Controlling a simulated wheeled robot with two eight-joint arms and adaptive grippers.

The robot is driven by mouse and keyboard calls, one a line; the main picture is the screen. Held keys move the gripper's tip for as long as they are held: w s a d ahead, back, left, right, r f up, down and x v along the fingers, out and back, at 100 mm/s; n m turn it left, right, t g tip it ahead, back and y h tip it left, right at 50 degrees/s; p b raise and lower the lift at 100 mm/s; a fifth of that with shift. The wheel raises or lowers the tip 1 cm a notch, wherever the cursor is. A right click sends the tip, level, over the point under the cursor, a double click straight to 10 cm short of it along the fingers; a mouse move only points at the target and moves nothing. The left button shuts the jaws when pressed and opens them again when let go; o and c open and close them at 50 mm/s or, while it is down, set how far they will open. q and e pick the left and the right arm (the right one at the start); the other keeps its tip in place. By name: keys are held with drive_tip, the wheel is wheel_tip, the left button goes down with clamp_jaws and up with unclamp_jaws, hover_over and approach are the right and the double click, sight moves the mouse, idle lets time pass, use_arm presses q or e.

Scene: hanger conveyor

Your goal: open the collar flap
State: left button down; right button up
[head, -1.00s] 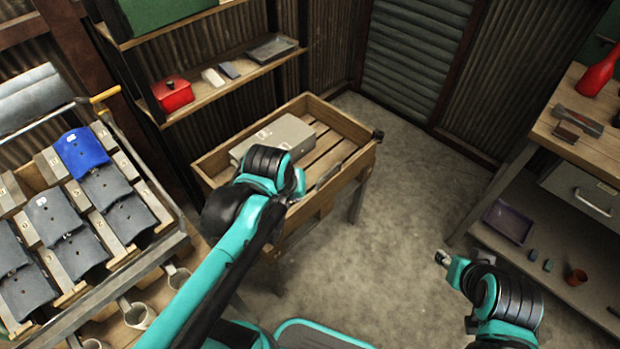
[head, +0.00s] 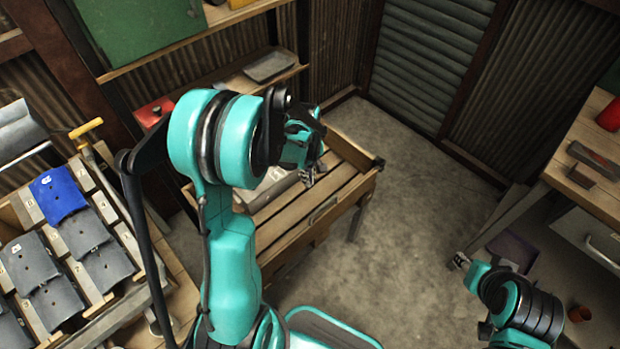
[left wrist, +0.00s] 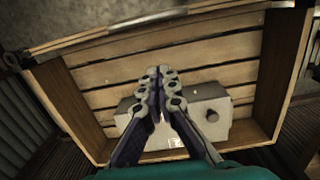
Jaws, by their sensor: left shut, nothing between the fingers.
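My left gripper (head: 309,180) hangs over the slatted wooden crate table. In the left wrist view its two fingers (left wrist: 161,72) meet at the tips, shut with nothing between them. A grey box (left wrist: 222,108) with a round knob lies in the crate, behind and below the fingers; in the head view my arm hides most of it. A blue flap-like piece (head: 58,194) and several grey ones (head: 84,231) lie on the rack at left. I cannot tell which part is the collar flap. My right gripper (head: 460,261) is small at right, away from everything; its jaws are unclear.
The crate table (head: 318,208) has bare slats at its front and right. A shelf (head: 225,78) stands behind with a red box (head: 154,112) and a grey tray (head: 269,66). A workbench (head: 600,190) is at right. The concrete floor (head: 410,190) between is clear.

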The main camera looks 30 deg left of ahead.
use_arm(q)
drive_tip(key=s+d+f+b, duration=0.1)
drive_tip(key=d+f+b, duration=0.2)
drive_tip(key=f, duration=0.3)
drive_tip(key=shift+s+d+f, duration=0.2)
drive_tip(key=shift+s+d, duration=0.05)
drive_tip(key=shift+d, duration=0.25)
drive_tip(key=shift+d, duration=0.1)
